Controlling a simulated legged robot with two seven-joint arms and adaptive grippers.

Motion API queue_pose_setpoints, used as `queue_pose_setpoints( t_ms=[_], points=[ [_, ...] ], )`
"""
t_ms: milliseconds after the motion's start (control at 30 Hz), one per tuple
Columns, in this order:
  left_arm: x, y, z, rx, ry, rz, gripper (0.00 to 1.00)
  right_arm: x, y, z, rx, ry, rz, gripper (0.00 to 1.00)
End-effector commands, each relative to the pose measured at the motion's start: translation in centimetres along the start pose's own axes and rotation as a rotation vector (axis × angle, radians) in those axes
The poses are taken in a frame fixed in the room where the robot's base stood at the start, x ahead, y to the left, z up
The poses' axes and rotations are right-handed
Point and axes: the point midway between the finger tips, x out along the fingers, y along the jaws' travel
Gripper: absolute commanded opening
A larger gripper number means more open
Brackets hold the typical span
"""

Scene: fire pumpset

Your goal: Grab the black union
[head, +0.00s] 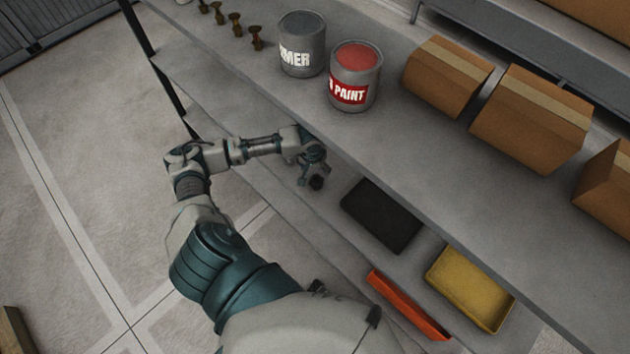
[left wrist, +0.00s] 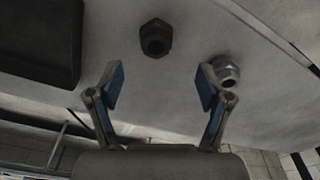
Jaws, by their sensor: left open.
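The black union (left wrist: 156,38) is a short dark hex fitting on the grey shelf surface. In the left wrist view it lies just beyond my left gripper's fingertips, near the line between them. My left gripper (left wrist: 160,77) is open, with two blue-padded fingers apart and nothing between them. In the head view my left gripper (head: 312,168) reaches in at the lower shelf, and the black union (head: 316,183) shows as a small dark spot beside its fingers. My right gripper is in neither view.
A silver fitting (left wrist: 227,72) lies beside the right finger. On the lower shelf (head: 345,238) are a black tray (head: 382,216), a yellow tray (head: 470,287) and an orange tray (head: 405,306). The upper shelf (head: 400,130) overhangs, carrying paint cans (head: 355,77) and boxes (head: 530,115).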

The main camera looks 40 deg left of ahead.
Motion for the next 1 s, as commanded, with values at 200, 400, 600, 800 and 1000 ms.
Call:
queue_pose_setpoints(
  t_ms=[200, 400, 600, 800, 1000],
  points=[
    [3.3, 0.3, 0.0, 0.002, 0.002, -0.001, 0.79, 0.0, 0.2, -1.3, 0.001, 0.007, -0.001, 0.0],
    [5.4, -0.3, 0.0, 0.002, -0.001, 0.002, 0.79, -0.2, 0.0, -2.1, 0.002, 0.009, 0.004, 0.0],
    [8.6, -0.6, -0.1, 0.003, -0.001, 0.004, 0.79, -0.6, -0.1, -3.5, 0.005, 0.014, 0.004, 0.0],
    [9.1, -0.5, -0.1, 0.005, 0.003, 0.003, 0.79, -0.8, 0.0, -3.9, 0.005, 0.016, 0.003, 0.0],
    [8.9, -0.2, 0.0, 0.005, 0.003, -0.001, 0.58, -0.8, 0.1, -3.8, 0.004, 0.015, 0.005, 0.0]
  ],
)
